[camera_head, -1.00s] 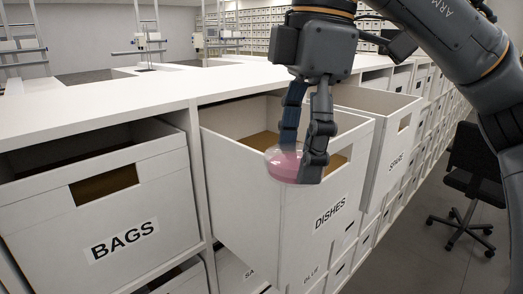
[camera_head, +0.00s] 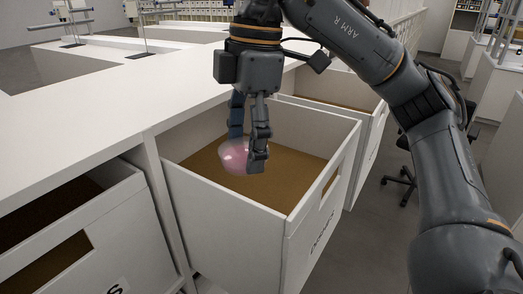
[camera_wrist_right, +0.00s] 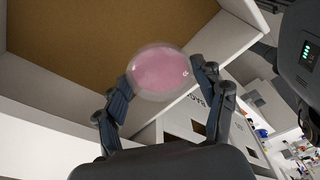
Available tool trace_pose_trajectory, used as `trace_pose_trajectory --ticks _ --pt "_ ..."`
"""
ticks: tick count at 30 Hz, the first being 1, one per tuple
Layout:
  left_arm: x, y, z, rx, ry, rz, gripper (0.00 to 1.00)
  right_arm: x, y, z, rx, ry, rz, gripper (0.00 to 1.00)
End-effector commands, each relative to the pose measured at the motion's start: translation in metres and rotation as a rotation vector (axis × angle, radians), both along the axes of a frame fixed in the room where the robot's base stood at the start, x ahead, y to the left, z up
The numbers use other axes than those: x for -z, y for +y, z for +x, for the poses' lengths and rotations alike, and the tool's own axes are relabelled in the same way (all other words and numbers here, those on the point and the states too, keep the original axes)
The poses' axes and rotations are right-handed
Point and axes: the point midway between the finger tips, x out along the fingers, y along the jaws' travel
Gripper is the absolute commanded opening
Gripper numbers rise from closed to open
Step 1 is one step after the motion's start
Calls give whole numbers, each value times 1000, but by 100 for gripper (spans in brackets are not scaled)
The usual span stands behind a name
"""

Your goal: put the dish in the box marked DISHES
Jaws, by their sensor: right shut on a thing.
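The dish (camera_head: 233,157) is a round, clear dish with pink in it. My right gripper (camera_head: 248,160) is shut on it and holds it over the open box marked DISHES (camera_head: 240,225). In the right wrist view the dish (camera_wrist_right: 160,74) sits between the two fingers of my right gripper (camera_wrist_right: 160,92), with the box's brown floor (camera_wrist_right: 80,50) beyond it. The box is pulled out from the counter and its brown floor looks bare. Its label shows only at a steep slant in the head view. My left gripper is not in view.
The box marked BAGS (camera_head: 75,240) stands open at the left. Another open box (camera_head: 330,92) stands beyond the DISHES box. The white counter top (camera_head: 120,90) runs along behind the boxes and is clear nearby. A dark chair (camera_head: 400,185) stands at the right.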

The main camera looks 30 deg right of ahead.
Motion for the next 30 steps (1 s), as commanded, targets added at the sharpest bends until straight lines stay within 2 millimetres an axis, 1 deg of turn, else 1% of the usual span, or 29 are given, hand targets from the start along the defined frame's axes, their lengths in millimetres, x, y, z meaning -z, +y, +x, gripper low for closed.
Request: trace_pose_trajectory --ticks 1,5,6,9,10,14,20,22,24,27,30 --pt "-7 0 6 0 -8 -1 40 5 -11 8 5 8 3 37" --pt "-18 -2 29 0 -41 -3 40 20 -36 28 5 8 2 37" --pt "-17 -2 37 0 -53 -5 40 29 -41 33 2 8 2 37" --pt "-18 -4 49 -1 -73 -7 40 47 -51 41 1 7 0 37" --pt "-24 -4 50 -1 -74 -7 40 48 -54 43 2 8 -1 37" --pt "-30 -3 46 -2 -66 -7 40 64 -64 52 0 3 -1 37" --pt "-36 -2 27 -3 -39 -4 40 77 -73 59 1 3 0 37" --pt "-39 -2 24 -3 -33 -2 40 88 -75 61 0 4 -2 37" --pt "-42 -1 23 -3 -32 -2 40 98 -75 61 0 4 -2 37" --pt "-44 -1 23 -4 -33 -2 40 109 -75 61 -1 1 -2 37" --pt "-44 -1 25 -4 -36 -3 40 112 -75 61 -1 -1 -1 37"
